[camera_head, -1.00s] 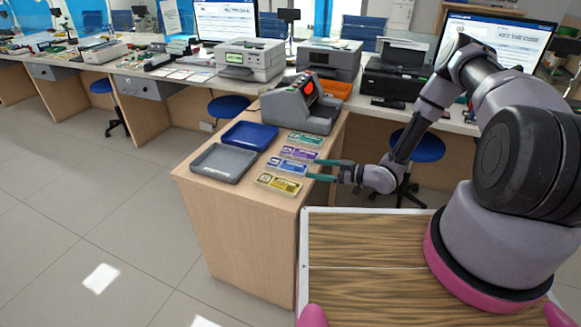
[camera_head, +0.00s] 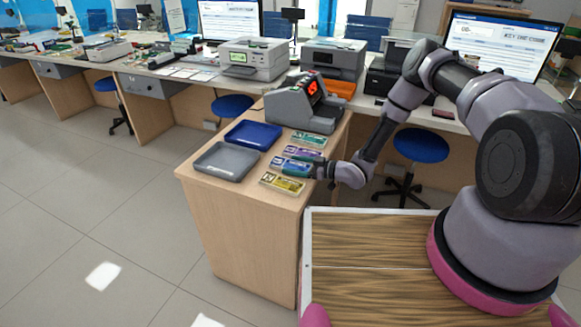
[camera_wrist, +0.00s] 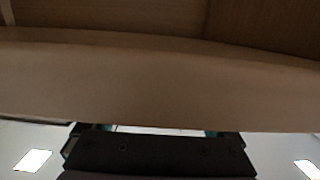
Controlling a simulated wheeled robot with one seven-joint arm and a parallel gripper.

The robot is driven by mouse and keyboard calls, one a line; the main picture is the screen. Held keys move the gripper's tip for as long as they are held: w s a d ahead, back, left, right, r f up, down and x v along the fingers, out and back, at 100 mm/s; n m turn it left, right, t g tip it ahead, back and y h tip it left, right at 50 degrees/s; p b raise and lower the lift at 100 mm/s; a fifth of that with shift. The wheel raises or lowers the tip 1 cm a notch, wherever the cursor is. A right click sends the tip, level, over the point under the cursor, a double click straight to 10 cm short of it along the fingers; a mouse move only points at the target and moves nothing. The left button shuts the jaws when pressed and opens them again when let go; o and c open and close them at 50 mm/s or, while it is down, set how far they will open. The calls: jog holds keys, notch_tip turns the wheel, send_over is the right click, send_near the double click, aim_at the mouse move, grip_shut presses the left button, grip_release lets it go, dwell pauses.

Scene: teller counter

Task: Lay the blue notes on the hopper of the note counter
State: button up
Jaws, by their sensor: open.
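The blue notes (camera_head: 278,162) lie flat on the counter top, between the purple notes (camera_head: 295,151) and the yellow notes (camera_head: 281,183). My gripper (camera_head: 297,167) is open, its teal fingers reaching in from the right at the blue notes and hiding their right part. I cannot tell whether the fingers touch them. The grey note counter (camera_head: 300,110) with a red display stands behind the notes; its hopper is hard to make out. In the wrist view, a pale edge fills the middle and the dark gripper body (camera_wrist: 155,155) shows below; no notes are visible there.
Green notes (camera_head: 309,138) lie nearest the note counter. A blue tray (camera_head: 251,135) and a grey tray (camera_head: 225,162) sit left of the notes. A printer (camera_head: 253,59) stands on the desk behind. A blue stool (camera_head: 420,146) stands right of my forearm.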

aim_at(297, 164)
jog(key=shift+c, duration=0.3)
jog(key=c, duration=1.2)
jog(key=shift+r, duration=0.4)
notch_tip(297, 164, up, 10)
jog(key=w+d+r+m+t+h, duration=0.2)
jog(key=w+d+r+m+t, duration=0.15)
jog(key=d, duration=0.25)
jog(key=w+d+r+m+t+h, duration=0.3)
jog(key=w+d+r+t, duration=0.1)
jog(key=d, duration=0.2)
jog(key=d+r+m+t+h, duration=0.25)
jog(key=d+m+h, duration=0.2)
jog(key=d, duration=0.55)
jog(key=d+r+m+t+h, duration=0.1)
jog(key=d+r+m+h, duration=0.3)
jog(key=d, duration=0.5)
jog(key=s+d+r+n+h, duration=0.1)
jog(key=s+r, duration=0.1)
jog(key=s, duration=0.4)
jog(key=shift+h, duration=0.35)
jog(key=shift+s, duration=0.1)
